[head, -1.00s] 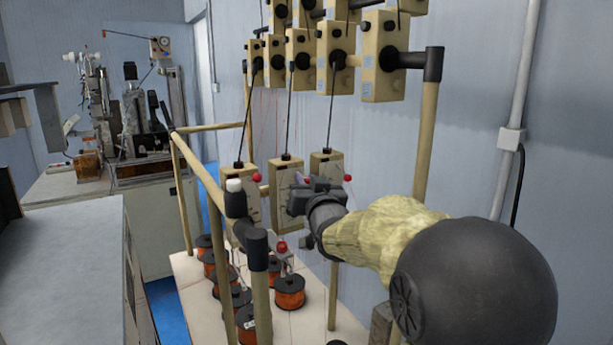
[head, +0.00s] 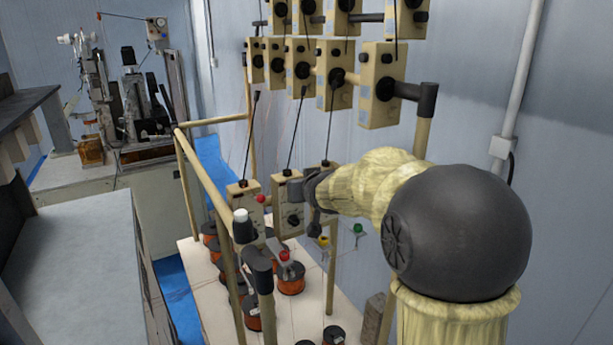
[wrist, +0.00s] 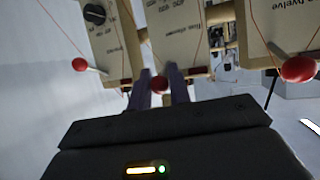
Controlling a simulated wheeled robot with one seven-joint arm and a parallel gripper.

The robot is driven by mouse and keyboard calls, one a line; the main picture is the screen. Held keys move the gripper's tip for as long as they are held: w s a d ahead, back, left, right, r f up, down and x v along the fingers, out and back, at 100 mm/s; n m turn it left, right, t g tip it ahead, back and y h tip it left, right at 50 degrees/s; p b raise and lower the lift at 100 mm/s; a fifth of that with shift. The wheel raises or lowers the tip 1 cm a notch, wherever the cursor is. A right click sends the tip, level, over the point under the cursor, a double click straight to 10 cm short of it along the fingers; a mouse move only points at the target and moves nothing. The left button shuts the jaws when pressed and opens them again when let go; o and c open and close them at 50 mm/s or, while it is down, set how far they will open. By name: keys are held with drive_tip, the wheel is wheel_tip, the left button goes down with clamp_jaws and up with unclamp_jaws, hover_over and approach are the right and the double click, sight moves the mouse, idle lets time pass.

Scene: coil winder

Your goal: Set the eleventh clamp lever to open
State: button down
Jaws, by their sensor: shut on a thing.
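The eleventh clamp box (wrist: 173,25) is the middle cream panel in the wrist view. Its lever ends in a red ball knob (wrist: 161,83). My gripper (wrist: 158,76) has its two fingers on either side of this knob and is shut on it. Most of the lever's arm is hidden by the fingers. In the head view my gripper (head: 312,190) is in front of the lower row of cream boxes, and the clasped knob is hidden there.
Neighbouring boxes have red knobs, left (wrist: 80,64) and right (wrist: 298,68), close to my fingers. In the head view, orange coil spools (head: 290,280) stand below on a pale table. A wooden rail (head: 207,180) runs in front. Green (head: 358,229) and yellow (head: 323,241) balls hang below my gripper.

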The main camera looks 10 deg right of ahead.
drive_tip(key=shift+w+r+p, duration=0.1)
drive_tip(key=shift+r+p, duration=0.1)
drive_tip(key=shift+p, duration=0.1)
drive_tip(key=c, duration=1.3)
unclamp_jaws()
drive_tip(key=p+v, duration=0.8)
drive_tip(key=v, duration=0.9)
drive_tip(key=shift+r, duration=0.3)
drive_tip(key=shift+a+f, duration=0.1)
